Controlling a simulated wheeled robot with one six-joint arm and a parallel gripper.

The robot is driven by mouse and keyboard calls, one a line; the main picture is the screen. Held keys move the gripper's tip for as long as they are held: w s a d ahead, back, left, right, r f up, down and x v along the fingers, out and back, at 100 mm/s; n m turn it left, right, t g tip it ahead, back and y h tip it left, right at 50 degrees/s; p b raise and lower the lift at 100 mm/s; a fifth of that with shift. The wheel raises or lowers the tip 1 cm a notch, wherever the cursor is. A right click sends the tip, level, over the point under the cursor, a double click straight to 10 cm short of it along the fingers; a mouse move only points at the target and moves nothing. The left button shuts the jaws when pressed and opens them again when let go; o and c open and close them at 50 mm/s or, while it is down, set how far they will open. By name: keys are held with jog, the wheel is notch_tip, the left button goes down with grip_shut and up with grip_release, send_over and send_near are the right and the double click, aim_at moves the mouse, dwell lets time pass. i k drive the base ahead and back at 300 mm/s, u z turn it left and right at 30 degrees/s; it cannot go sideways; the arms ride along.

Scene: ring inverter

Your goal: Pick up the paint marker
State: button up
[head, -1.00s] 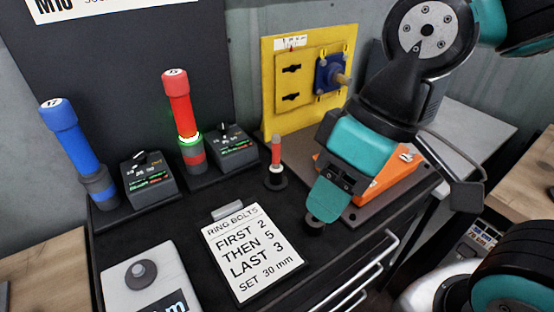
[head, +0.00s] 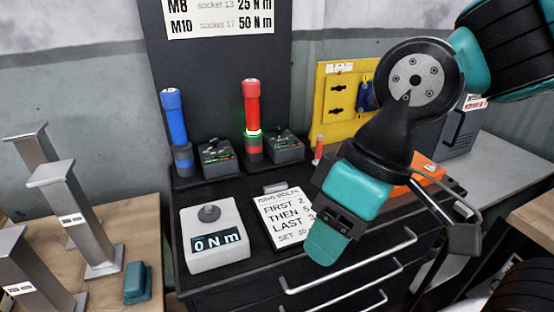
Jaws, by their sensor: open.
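The paint marker (head: 319,148) is small, with a red upper part. My gripper (head: 326,244) is open, with teal fingers pointing down. It appears in front of the marker and lower in the picture, over the right edge of the instruction card. The gap between the fingers is hard to see from here, and no object shows in it.
The instruction card (head: 277,219) and a grey box reading 0 Nm (head: 214,237) lie on the cabinet top. Blue (head: 174,120) and red (head: 252,108) tools stand at the back beside black boxes. Grey metal posts (head: 76,215) stand on a wooden table at left.

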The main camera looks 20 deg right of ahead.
aim_at(319, 148)
jog(key=u, duration=0.5)
jog(key=i, duration=0.4)
jog(key=z, duration=1.55)
